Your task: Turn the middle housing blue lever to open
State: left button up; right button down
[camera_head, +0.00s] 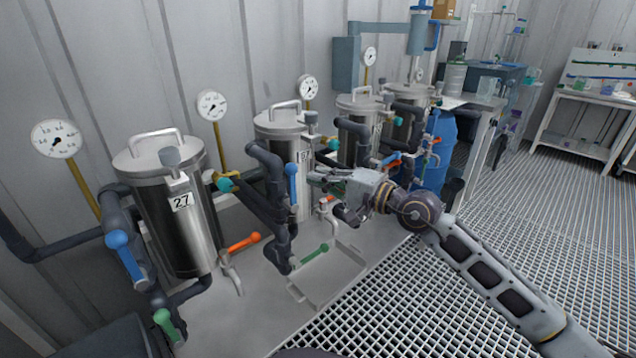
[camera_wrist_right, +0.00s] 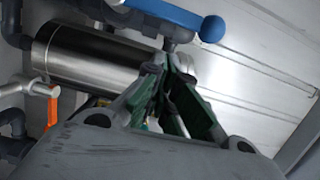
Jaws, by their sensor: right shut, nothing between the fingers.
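The housing beside my gripper (camera_head: 283,130) is a steel cylinder with a lid handle and a number plate, partly hidden by pipes and my gripper. Its blue lever (camera_head: 292,182) stands roughly upright on the dark pipe, with a round knob at its upper end. In the right wrist view the blue lever (camera_wrist_right: 175,13) crosses the top, its knob on the right. My right gripper (camera_head: 314,176) is shut and empty, its tips just right of the lever in the head view. The wrist view shows the closed fingers (camera_wrist_right: 167,72) below the lever, apparently apart from it. My left gripper is out of view.
Housing 27 (camera_head: 178,225) stands at left with its own blue lever (camera_head: 124,252) and orange lever (camera_head: 243,242). A green lever (camera_head: 314,253) sits low near the middle pipes. More housings (camera_head: 358,130) stand behind my gripper. The grated floor (camera_head: 440,310) at right is clear.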

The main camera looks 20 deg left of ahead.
jog(key=w+v, duration=0.1)
jog(key=v, duration=0.9)
jog(key=shift+d, duration=0.45)
jog(key=shift+w, duration=0.1)
dwell(0.4)
